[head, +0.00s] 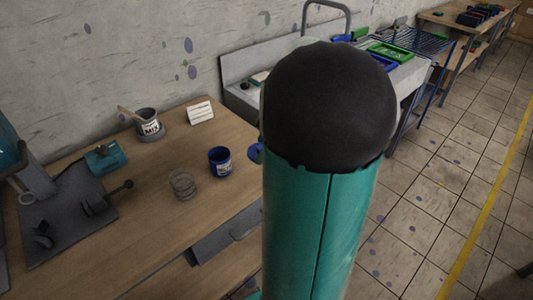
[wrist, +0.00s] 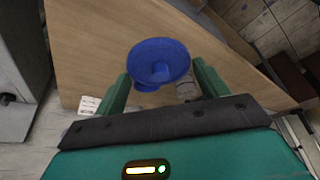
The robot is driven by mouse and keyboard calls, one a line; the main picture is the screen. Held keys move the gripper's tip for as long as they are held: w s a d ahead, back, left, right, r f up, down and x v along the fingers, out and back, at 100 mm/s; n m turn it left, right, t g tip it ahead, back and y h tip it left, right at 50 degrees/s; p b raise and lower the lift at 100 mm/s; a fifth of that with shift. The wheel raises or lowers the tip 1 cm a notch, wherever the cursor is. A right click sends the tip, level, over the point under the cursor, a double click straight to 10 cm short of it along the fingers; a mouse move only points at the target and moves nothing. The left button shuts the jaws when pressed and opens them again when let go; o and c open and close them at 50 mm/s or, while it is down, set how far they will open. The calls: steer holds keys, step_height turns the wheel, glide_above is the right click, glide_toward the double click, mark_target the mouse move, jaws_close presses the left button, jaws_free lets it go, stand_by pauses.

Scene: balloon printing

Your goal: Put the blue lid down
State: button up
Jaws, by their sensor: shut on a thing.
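The blue lid (wrist: 158,58) is a round dish shape with a raised middle, in the wrist view. It sits between the fingertips of my gripper (wrist: 160,78), which is shut on it, above the wooden table. In the head view only a blue edge of the lid (head: 256,152) shows beside my arm, over the table's right end. My arm hides the gripper there. A blue jar (head: 220,162) with a white label stands open-topped on the table, left of the lid. In the wrist view, blue just below the lid is probably this jar, mostly covered.
A dark machine plate fills the left. The table's front middle is clear. A sink (head: 245,90) stands behind.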

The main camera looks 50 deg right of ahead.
steer(key=shift+w+d+f, duration=0.15)
steer(key=shift+d, duration=0.05)
steer(key=w+d+f, duration=0.8)
steer(key=w+f, duration=0.1)
steer(key=shift+w+d+f, duration=0.1)
steer(key=shift+w+d, duration=0.2)
steer(key=shift+d, duration=0.1)
steer(key=shift+w+d+f, duration=0.1)
steer(key=shift+w+f, duration=0.05)
steer(key=shift+f, duration=1.65)
steer(key=shift+f, duration=0.15)
steer(key=o, duration=0.9)
steer(key=shift+o, duration=0.2)
